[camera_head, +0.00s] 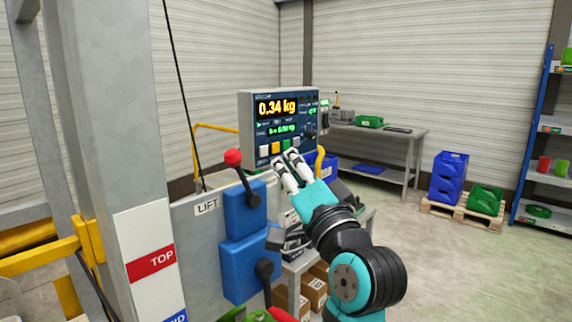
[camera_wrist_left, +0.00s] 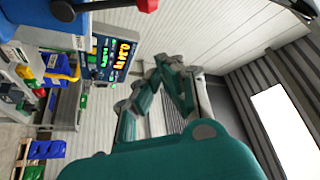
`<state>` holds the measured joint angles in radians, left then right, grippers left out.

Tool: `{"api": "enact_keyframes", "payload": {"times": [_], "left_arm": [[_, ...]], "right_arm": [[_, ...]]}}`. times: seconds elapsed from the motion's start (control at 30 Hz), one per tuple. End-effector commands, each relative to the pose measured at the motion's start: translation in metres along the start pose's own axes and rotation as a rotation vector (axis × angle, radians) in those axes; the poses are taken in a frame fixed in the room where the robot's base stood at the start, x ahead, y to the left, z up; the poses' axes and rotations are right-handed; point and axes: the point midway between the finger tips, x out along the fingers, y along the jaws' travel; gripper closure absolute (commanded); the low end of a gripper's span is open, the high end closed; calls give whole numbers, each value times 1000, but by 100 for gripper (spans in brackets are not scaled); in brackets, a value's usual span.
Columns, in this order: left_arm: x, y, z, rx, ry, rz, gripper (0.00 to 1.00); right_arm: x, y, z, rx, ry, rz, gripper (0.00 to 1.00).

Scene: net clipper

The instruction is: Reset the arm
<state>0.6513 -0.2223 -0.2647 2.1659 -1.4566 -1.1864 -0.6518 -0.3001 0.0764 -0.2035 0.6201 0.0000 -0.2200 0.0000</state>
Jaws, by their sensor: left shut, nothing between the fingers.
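My left gripper (camera_head: 284,158) is raised in front of the scale display panel (camera_head: 279,125), its fingertips near the panel's lower buttons in the picture. I cannot tell if they touch it. The gripper is shut and empty; its teal and grey fingers (camera_wrist_left: 160,85) also fill the middle of the left wrist view. The panel reads 0.34 kg and shows at the upper left of the wrist view (camera_wrist_left: 113,55). My right gripper is in neither view.
A blue lift control box (camera_head: 243,208) with a red-knobbed lever (camera_head: 233,158) stands left of my arm. A grey post (camera_head: 105,110) rises farther left. Open floor lies at the right.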

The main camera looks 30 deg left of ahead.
Motion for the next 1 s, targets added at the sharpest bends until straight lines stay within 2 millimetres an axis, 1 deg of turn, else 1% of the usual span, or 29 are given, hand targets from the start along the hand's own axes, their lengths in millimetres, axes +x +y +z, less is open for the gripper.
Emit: {"api": "enact_keyframes", "payload": {"times": [0.43,0.5,0.57,0.67,0.7,0.77,0.8,0.87,0.9,0.97,1.0], "left_arm": [[0,1,-1,2,2,1,100],[0,10,-4,13,14,13,100],[0,27,-10,35,39,37,100],[-3,79,-22,88,108,114,100],[-6,107,-27,112,141,156,100],[-13,152,-30,147,190,229,100],[-19,183,-30,165,219,281,100],[-30,228,-25,190,257,360,100],[-39,257,-20,204,278,414,100],[-54,300,-9,222,303,496,100],[-65,327,1,232,316,552,100]], "right_arm": [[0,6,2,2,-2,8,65],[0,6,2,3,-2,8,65],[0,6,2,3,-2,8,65],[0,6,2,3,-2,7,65],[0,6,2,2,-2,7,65],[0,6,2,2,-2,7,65],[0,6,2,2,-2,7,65],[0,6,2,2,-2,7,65],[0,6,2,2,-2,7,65],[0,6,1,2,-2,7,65],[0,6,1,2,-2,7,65]]}}
